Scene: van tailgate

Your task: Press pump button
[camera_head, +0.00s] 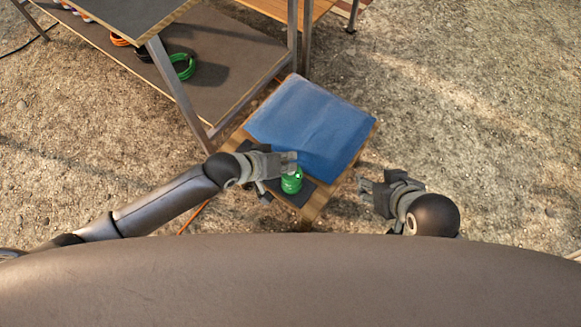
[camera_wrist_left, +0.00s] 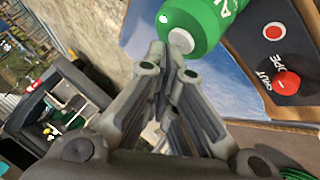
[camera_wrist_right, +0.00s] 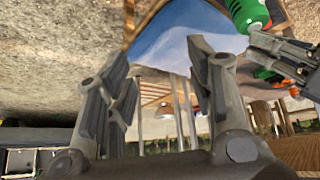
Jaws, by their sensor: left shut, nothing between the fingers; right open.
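A dark control panel (camera_wrist_left: 244,48) lies on the wooden stand. It carries a red button with a pale rim (camera_wrist_left: 274,31) and a raised red knob (camera_wrist_left: 286,81); the lettering is partly cut off, so I cannot tell which is the pump button. A green bottle (camera_head: 291,182) is at the panel; it also shows in the left wrist view (camera_wrist_left: 205,22). My left gripper (camera_head: 290,161) is shut and empty, its tips close beside the bottle; contact is unclear. My right gripper (camera_head: 364,193) is open and empty, right of the stand.
A blue cloth-like cover (camera_head: 312,122) lies on the wooden stand (camera_head: 318,200). A metal-framed table with a lower shelf (camera_head: 215,75) stands at upper left, holding a green coil (camera_head: 184,68). The gravel ground at right is clear.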

